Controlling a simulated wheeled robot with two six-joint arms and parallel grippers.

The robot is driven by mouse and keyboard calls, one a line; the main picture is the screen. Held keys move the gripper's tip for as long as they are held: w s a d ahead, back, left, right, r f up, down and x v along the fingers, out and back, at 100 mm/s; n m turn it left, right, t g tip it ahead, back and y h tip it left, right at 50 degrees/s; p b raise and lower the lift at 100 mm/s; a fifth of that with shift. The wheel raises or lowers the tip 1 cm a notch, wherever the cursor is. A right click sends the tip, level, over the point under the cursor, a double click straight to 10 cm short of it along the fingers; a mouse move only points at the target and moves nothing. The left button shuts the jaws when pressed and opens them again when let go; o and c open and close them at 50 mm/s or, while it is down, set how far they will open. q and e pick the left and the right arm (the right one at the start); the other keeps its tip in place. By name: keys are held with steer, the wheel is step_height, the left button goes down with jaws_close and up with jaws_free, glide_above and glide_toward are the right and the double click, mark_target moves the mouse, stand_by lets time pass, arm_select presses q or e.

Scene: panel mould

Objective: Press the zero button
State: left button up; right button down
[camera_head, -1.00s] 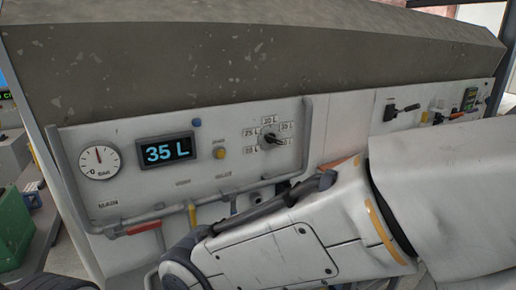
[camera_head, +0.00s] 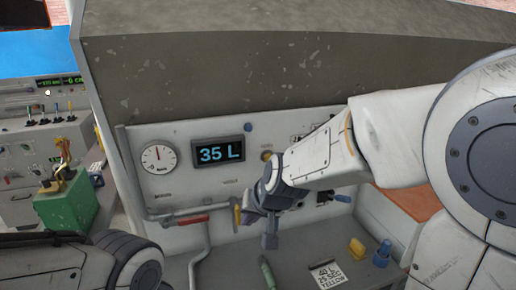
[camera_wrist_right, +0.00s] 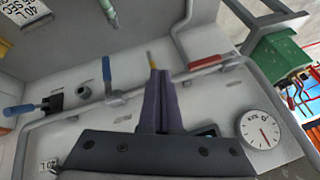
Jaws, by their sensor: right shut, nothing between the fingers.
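A small round yellow button (camera_head: 266,155) sits on the white panel just right of the lit display (camera_head: 220,153), which reads 35 L. A blue button (camera_head: 248,127) is above it. The button labels are too small to read, so I cannot tell which one is the zero button. My right gripper (camera_head: 268,238) is shut and empty, in front of the panel, below the yellow button and apart from it. In the right wrist view its closed fingers (camera_wrist_right: 160,85) point toward the pipe; no button can be made out there. My left gripper is out of view.
A round gauge (camera_head: 159,157) is left of the display. A green box (camera_head: 68,205) stands left.

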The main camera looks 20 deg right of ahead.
mark_target(268, 158)
steer(key=w+d+r+m+t+h+p, duration=0.1)
steer(key=w+d+r+m, duration=0.1)
steer(key=d, duration=0.4)
steer(key=w+d+r+m+t+h, duration=0.1)
steer(key=w+d+r+m, duration=0.1)
steer(key=w+d, duration=0.3)
steer(key=shift+w+d+r+m+t+h+p, duration=0.25)
steer(key=shift+d+m+t+h+p, duration=0.15)
steer(key=shift+d+m, duration=0.2)
steer(key=shift+w+a, duration=0.1)
steer(key=w+p, duration=0.4)
steer(key=w, duration=0.4)
steer(key=shift+w+a, duration=0.15)
steer(key=shift+w, duration=0.15)
steer(key=shift+w, duration=0.1)
stand_by(0.8)
steer(key=shift+w+p, duration=0.3)
